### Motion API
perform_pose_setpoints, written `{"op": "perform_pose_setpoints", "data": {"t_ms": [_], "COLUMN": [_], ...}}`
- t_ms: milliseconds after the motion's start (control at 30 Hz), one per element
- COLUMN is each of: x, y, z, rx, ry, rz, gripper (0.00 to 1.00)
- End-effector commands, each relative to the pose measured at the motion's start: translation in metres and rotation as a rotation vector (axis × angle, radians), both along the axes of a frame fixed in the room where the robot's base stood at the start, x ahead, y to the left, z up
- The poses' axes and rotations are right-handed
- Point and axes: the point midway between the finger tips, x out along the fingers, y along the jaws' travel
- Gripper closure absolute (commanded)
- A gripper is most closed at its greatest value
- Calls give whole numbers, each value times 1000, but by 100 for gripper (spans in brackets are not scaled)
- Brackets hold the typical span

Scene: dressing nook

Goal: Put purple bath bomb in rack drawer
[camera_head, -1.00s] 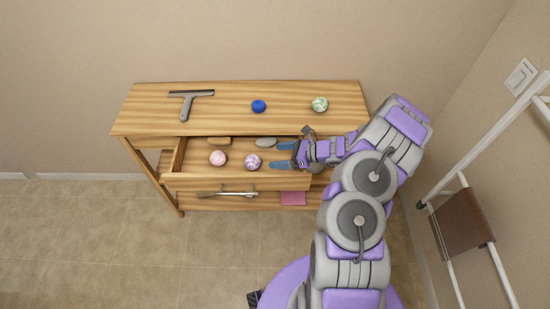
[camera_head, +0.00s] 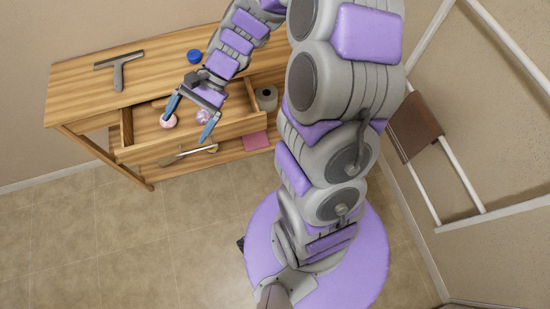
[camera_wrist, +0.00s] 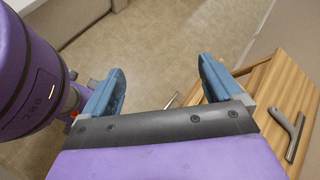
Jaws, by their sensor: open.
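The purple bath bomb (camera_head: 203,117), a pale ball with purple swirls, lies inside the pulled-out rack drawer (camera_head: 190,140) in the head view. My gripper partly covers it. A pink ball (camera_head: 168,121) lies to its left in the drawer, beside one blue fingertip. My gripper (camera_head: 189,120) is open and appears to be above the drawer, its fingers spread and pointing toward the drawer front. In the wrist view, the gripper (camera_wrist: 161,75) has nothing between its blue fingers; floor shows beyond them. The bath bomb is not visible there.
A squeegee (camera_head: 119,68) and a blue round item (camera_head: 194,56) lie on the wooden rack top (camera_head: 75,88). A paper roll (camera_head: 266,97) stands right of the drawer. Below are a long-handled tool (camera_head: 187,155) and a pink pad (camera_head: 256,141). A white-framed rail is at right.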

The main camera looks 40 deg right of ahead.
Motion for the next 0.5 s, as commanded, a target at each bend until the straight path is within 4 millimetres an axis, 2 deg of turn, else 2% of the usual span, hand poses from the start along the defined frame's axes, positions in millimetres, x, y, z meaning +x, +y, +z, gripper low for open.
{"op": "perform_pose_setpoints", "data": {"t_ms": [100,267,500], "x": [-36,-82,-145], "y": [6,2,-22], "z": [17,33,48], "rx": [-82,-199,-385], "ry": [-82,-180,-299], "rz": [148,333,582], "gripper": [8,8,8]}}
